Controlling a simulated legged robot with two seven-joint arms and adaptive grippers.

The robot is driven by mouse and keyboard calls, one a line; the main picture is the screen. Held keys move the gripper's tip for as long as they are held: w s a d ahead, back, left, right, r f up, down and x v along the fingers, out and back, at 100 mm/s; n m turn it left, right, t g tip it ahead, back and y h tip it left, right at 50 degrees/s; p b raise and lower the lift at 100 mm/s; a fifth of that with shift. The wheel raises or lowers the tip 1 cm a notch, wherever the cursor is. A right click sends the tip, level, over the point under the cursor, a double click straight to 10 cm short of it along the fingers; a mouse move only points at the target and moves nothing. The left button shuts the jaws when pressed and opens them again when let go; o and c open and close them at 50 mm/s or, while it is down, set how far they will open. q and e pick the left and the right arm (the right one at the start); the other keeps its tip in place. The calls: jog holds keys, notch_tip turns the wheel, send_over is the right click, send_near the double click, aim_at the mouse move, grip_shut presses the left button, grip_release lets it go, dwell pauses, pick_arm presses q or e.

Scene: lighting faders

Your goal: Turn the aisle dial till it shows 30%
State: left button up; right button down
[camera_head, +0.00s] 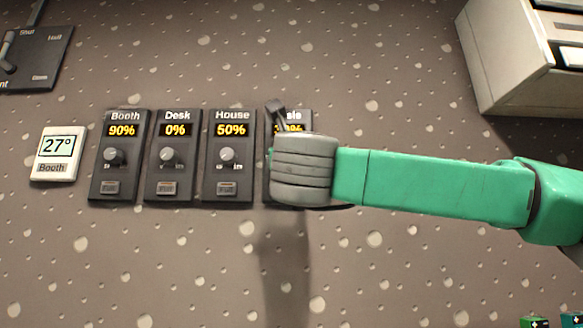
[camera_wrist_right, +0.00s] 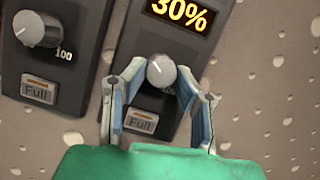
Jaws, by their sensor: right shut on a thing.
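The aisle dial (camera_wrist_right: 161,71) is a round grey knob with a pale pointer line, in the right wrist view. Its panel's display (camera_wrist_right: 180,14) reads 30% in yellow digits. My right gripper (camera_wrist_right: 160,80) has its two fingers on either side of the knob and is shut on it. In the head view the aisle panel (camera_head: 293,115) is the rightmost of the row; my right wrist and green arm cover its knob and most of its label and display. My left gripper is not in view.
Left of it on the speckled wall are the House panel (camera_head: 233,187) at 50%, Desk panel (camera_head: 174,112) at 0% and Booth panel (camera_head: 108,187) at 90%. A white thermostat (camera_head: 58,155) reads 27°. A pale box (camera_head: 508,60) juts out at the upper right.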

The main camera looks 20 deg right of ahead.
jog(key=shift+s+r, duration=0.2)
jog(key=shift+r, duration=0.15)
jog(key=c, duration=1.3)
grip_release()
jog(key=shift+a, duration=0.15)
jog(key=shift+f, duration=0.2)
jog(key=v, duration=1.2)
jog(key=shift+a, duration=0.1)
jog(key=shift+w, duration=0.1)
